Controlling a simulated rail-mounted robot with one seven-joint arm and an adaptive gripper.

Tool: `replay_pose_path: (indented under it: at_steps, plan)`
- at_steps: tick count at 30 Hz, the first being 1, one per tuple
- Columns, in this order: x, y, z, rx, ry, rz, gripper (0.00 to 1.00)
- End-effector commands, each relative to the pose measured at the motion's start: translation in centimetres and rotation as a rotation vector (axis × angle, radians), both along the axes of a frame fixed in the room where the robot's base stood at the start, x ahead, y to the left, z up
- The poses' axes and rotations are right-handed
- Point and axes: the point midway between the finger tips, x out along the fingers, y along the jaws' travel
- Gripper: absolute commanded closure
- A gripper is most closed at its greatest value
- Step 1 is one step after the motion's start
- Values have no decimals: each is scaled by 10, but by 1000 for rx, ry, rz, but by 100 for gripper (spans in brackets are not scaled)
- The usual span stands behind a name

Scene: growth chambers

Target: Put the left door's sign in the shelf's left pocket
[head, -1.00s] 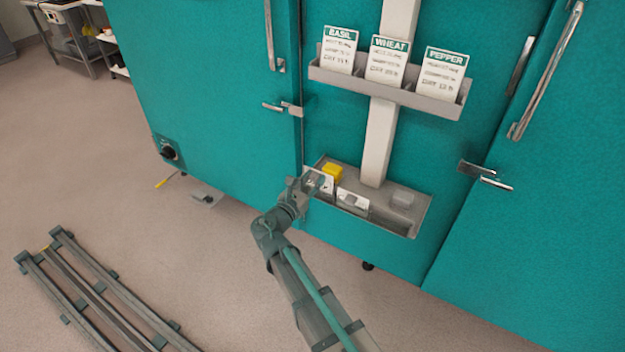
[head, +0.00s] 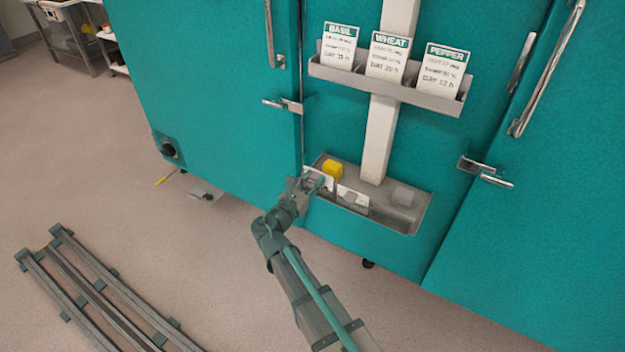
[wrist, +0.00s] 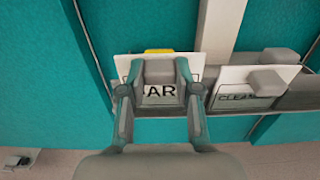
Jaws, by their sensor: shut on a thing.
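My gripper (head: 312,184) is shut on a white sign (wrist: 124,64) at the left end of the lower shelf (head: 414,226). In the wrist view my gripper (wrist: 160,74) covers the sign's middle, and dark letters ending in "AR" show between the fingers. The sign stands roughly upright at the left pocket, in front of a yellow block (head: 333,168). I cannot tell whether its lower edge is inside the pocket or touching its floor. A second white sign (head: 353,200) stands in the pocket to the right; its lettering (wrist: 237,97) is partly legible.
A grey block (head: 402,195) sits at the lower shelf's right. The upper shelf (head: 385,87) holds BASIL, WHEAT and PEPPER cards. A pale post (head: 380,140) rises between the shelves. Door latches (head: 285,104) and (head: 484,172) jut out on either side. Floor at left holds rails (head: 85,290).

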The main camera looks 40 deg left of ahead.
Motion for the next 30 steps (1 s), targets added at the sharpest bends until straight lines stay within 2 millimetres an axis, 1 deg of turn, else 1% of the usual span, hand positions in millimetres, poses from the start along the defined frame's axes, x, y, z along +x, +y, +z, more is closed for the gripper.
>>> replay_pose_path:
  at_steps: [17, 30]
  plan:
    - [0, 0, -3, -1, 0, 0, 100]
    - [0, 0, -9, -1, -1, 0, 100]
